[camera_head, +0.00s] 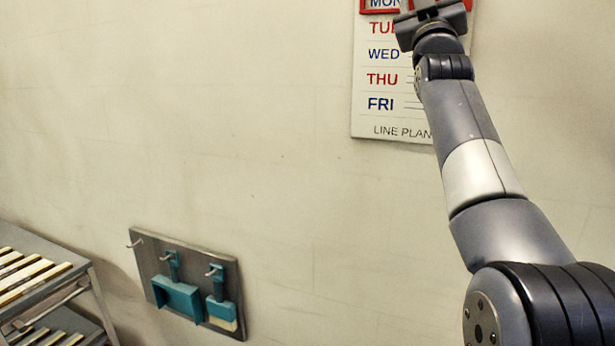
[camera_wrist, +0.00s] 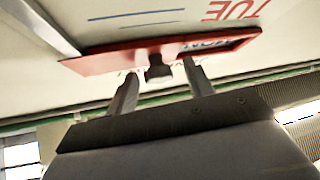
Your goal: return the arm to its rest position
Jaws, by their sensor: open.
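My arm reaches up across the right of the head view to a wall board. My gripper (camera_head: 430,12) is at the top edge of that view, in front of the board's upper part. In the wrist view my gripper (camera_wrist: 160,82) is open, its two fingers apart. A red frame (camera_wrist: 105,60) with a small dark knob (camera_wrist: 158,70) lies just beyond the fingertips. The knob shows between the fingers, and I cannot tell whether they touch it. The red frame (camera_head: 381,11) surrounds the MON row in the head view, partly hidden by my gripper.
The white line plan board (camera_head: 372,118) hangs on a pale wall. Lower left, a grey hook panel (camera_head: 148,252) holds a teal dustpan (camera_head: 178,298) and a teal brush (camera_head: 221,309). A roller rack (camera_head: 62,255) stands at far left. The wall between is bare.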

